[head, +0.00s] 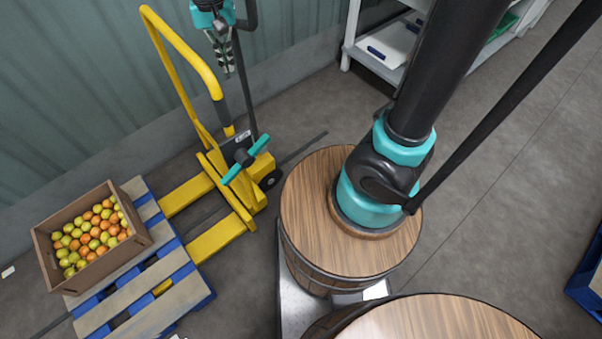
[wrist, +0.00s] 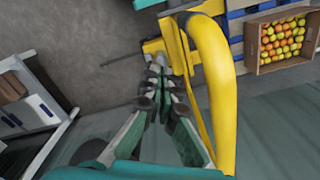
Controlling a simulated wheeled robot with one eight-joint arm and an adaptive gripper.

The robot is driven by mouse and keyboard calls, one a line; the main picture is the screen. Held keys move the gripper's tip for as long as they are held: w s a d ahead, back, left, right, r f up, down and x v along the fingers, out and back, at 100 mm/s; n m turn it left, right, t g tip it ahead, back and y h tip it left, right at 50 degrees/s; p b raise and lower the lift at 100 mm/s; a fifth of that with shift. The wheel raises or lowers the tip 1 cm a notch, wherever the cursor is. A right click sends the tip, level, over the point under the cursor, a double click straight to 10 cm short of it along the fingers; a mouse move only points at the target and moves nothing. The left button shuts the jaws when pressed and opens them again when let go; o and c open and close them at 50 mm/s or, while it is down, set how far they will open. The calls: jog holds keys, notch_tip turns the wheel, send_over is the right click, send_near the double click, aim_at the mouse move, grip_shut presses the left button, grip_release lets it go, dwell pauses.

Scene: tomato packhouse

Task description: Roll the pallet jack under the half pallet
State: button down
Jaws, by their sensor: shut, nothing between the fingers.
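The yellow pallet jack (head: 242,218) stands at the left of the head view, its looped handle (head: 180,45) rising toward the wall. Its two forks point at the half pallet (head: 188,271), which has blue blocks and pale slats. The forks reach the pallet's near side, and yellow shows between its slats, so at least one fork is partly under it. My gripper (head: 229,70) is shut and empty, high beside the handle. In the wrist view my fingertips (wrist: 160,75) point down just left of the handle (wrist: 215,80). I cannot tell if they touch it.
A crate of tomatoes (head: 43,246) sits on the pallet. A grey-green wall (head: 80,80) runs behind. Wooden barrel-like tops (head: 300,215) stand in front of me, with shelving (head: 375,55) behind. Bare floor (head: 500,170) lies to the right, and a blue-edged pallet (head: 585,280) is at the right edge.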

jog(key=shift+a, duration=0.1)
jog(key=s+a, duration=0.9)
jog(key=a, duration=0.3)
jog(key=shift+s+a, duration=0.2)
jog(key=shift+a, duration=0.15)
jog(key=s+a, duration=0.8)
jog(key=a, duration=0.3)
dwell(0.4)
jog(key=shift+s+a, duration=0.1)
jog(key=shift+a, duration=0.05)
notch_tip(320, 180, up, 10)
jog(key=shift+w+d, duration=0.25)
jog(key=shift+d, duration=0.05)
dwell(1.5)
